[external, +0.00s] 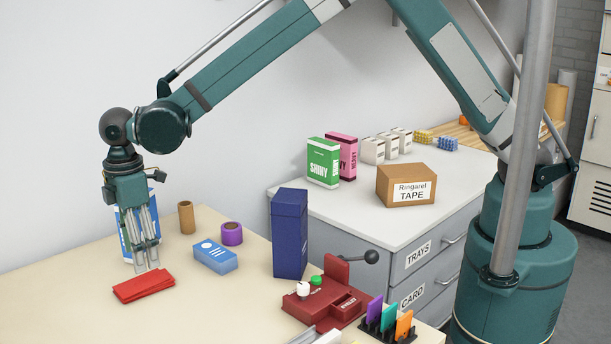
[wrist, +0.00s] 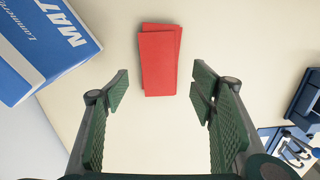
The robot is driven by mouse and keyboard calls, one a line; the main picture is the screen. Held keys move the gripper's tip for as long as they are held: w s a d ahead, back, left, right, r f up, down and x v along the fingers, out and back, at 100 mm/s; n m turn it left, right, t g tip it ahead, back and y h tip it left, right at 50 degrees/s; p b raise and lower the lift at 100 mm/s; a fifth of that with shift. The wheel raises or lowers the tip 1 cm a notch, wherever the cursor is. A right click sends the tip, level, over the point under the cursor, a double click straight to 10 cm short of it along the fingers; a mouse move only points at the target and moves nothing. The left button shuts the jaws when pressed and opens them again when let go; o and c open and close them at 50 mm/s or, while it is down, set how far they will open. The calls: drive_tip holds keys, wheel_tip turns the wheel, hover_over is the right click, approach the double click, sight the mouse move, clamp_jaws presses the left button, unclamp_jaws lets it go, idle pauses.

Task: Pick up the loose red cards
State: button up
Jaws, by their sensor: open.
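The loose red cards (external: 144,286) lie in a low, slightly uneven stack on the cream table at the left front in the external view. In the wrist view the red cards (wrist: 160,62) lie flat, the lower ones showing a little at the top and right edge. My gripper (external: 147,268) points down over the table, its fingertips close to the back edge of the cards. In the wrist view my gripper (wrist: 160,92) is open and empty, with the cards ahead of and between its fingers. I cannot tell its exact height above the table.
A blue and white box (wrist: 40,45) stands close beside my gripper. A brown roll (external: 187,217), purple tape (external: 232,234), light blue box (external: 216,257), tall navy box (external: 290,235) and red press (external: 325,300) are to the right. The table (external: 215,310) right of the cards is clear.

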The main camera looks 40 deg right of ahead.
sight(144, 283)
drive_tip(key=shift+f, duration=1.2)
drive_tip(key=shift+f, duration=2.65)
drive_tip(key=c, duration=1)
